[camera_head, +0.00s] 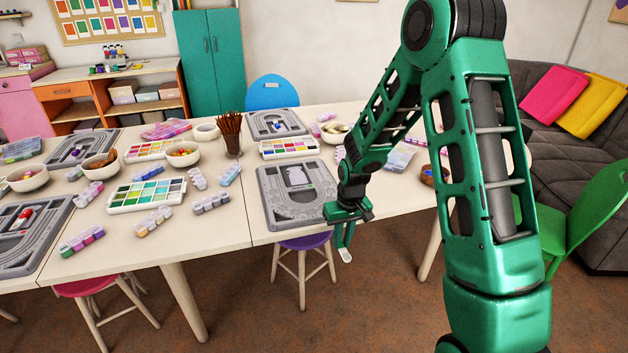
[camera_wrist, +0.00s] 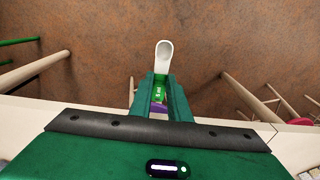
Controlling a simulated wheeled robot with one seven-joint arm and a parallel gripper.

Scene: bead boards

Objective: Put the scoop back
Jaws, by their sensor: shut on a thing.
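My gripper (camera_head: 346,240) is shut on a small white scoop (camera_head: 345,255). It hangs past the table's front edge, with the brown floor behind it. In the wrist view the scoop (camera_wrist: 164,55) points away from the fingers (camera_wrist: 160,92), its rounded bowl at the far end. Its handle is mostly hidden between the fingers. A grey bead board (camera_head: 262,215) lies on the table just left of my gripper, with a pale shape on it.
The white table (camera_head: 222,235) holds bead boards, paint palettes, bead boxes and bowls. A cup of brown sticks (camera_head: 232,145) stands near the middle. A white bowl (camera_head: 322,136) sits farther back, partly beside my arm. Stools stand below the front edge; a green chair (camera_head: 590,215) is at right.

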